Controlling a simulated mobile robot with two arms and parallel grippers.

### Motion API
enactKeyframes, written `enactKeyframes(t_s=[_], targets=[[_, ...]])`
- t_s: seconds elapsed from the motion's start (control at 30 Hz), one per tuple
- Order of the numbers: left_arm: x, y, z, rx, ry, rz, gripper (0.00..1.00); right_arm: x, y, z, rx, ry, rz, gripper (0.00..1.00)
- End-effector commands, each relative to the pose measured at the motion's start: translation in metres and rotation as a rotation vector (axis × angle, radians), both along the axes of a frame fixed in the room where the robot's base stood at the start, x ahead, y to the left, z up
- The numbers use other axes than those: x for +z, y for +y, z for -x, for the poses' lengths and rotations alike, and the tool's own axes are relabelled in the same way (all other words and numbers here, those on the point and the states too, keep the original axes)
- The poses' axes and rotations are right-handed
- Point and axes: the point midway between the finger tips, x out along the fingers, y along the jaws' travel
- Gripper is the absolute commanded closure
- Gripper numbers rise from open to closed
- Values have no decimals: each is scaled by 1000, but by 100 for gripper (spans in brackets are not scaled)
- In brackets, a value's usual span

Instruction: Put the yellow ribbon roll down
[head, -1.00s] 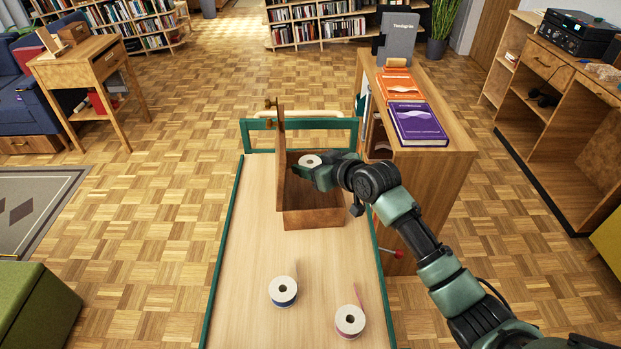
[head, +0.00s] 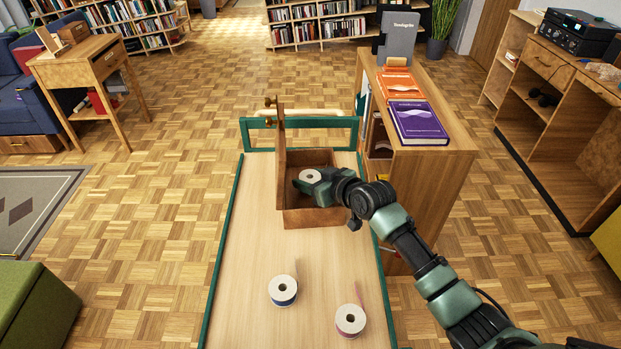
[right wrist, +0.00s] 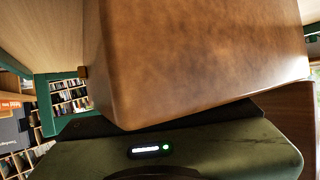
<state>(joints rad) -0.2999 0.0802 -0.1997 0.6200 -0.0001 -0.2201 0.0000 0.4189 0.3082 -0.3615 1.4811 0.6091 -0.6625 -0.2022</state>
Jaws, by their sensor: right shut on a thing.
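The ribbon roll (head: 310,176) shows its white top in the head view. Its ribbon colour is mostly hidden. My right gripper (head: 311,183) is shut on it, over or inside the open wooden box (head: 316,217); I cannot tell whether the roll touches the box floor. The box's lid (head: 281,160) stands upright on the left side. In the right wrist view a brown wooden surface (right wrist: 200,60) fills much of the picture close to the green gripper housing (right wrist: 220,145); the fingertips and roll are hidden there. My left gripper is not in view.
A roll with blue ribbon (head: 282,290) and one with pinkish ribbon (head: 350,320) stand on the green-edged trolley top (head: 245,270). A wooden cabinet (head: 440,170) with books (head: 418,123) stands close on the right. The trolley top left of the rolls is clear.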

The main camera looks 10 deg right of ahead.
Motion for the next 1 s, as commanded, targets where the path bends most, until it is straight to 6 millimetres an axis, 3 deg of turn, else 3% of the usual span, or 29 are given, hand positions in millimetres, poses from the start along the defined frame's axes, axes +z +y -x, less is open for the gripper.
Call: enactKeyframes(t_s=[0.17,0.2,0.5,0.67,1.0], targets=[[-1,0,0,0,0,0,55,-6,-1,1,-1,6,1,89],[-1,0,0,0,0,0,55,-6,-1,1,-1,7,1,40],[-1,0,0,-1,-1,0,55,-8,-1,2,-3,12,2,40],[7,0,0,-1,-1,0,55,8,-2,1,-4,10,2,40],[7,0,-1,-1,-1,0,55,37,-29,58,0,4,5,40]])
